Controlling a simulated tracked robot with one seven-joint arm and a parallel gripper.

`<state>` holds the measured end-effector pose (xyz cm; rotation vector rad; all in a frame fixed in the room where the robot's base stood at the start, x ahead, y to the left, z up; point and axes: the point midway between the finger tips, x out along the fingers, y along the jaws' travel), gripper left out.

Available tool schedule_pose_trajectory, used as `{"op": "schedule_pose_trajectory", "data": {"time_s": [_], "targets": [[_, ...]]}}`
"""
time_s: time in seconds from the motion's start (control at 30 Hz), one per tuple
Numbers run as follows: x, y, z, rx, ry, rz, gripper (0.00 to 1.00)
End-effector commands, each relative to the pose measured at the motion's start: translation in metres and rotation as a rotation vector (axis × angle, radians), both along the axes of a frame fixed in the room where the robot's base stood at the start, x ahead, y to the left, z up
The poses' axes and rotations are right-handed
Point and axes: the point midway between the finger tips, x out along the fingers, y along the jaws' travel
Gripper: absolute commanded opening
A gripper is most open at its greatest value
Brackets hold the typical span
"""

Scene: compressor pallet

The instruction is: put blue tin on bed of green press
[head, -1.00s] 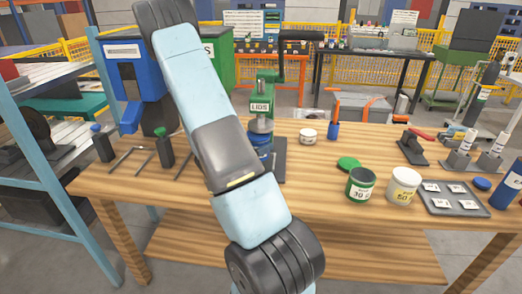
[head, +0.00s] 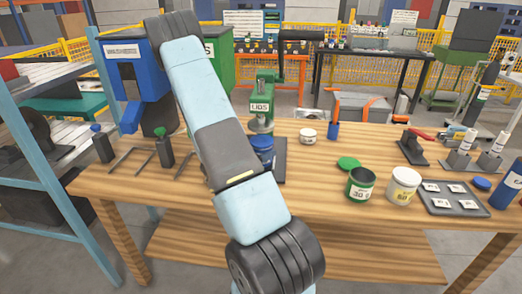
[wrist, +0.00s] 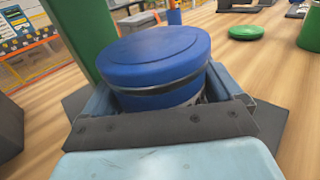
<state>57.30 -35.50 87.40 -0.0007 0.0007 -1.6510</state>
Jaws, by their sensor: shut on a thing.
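The blue tin (wrist: 155,58) with its blue lid is held upright between the fingers of my gripper (wrist: 160,92), which is shut on it. In the head view the blue tin (head: 262,146) shows just in front of the column of the green press (head: 262,100), partly behind my arm. The dark bed (head: 280,165) of the press shows beside the tin, and the bed (wrist: 272,118) also shows on both sides of my gripper in the wrist view. Whether the tin touches the bed is hidden. My gripper is hidden in the head view.
A white tub (head: 308,135) and a small blue item (head: 332,130) stand right of the press. A green lid (head: 348,163), green tin (head: 360,184), cream tin (head: 403,185) and grey tray (head: 452,199) are farther right. Two dark posts stand at left.

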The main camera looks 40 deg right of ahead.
Motion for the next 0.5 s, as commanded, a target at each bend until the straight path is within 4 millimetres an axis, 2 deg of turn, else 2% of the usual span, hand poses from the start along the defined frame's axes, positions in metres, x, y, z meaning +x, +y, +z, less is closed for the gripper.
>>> {"op": "schedule_pose_trajectory", "data": {"time_s": [0.1,0.4,0.5], "targets": [[0.0,0.0,-0.001,0.0,0.0,0.0,1.0],[0.0,0.001,0.002,0.0,-0.001,0.001,1.0],[0.002,0.011,0.001,0.0,0.0,0.004,1.0]]}}
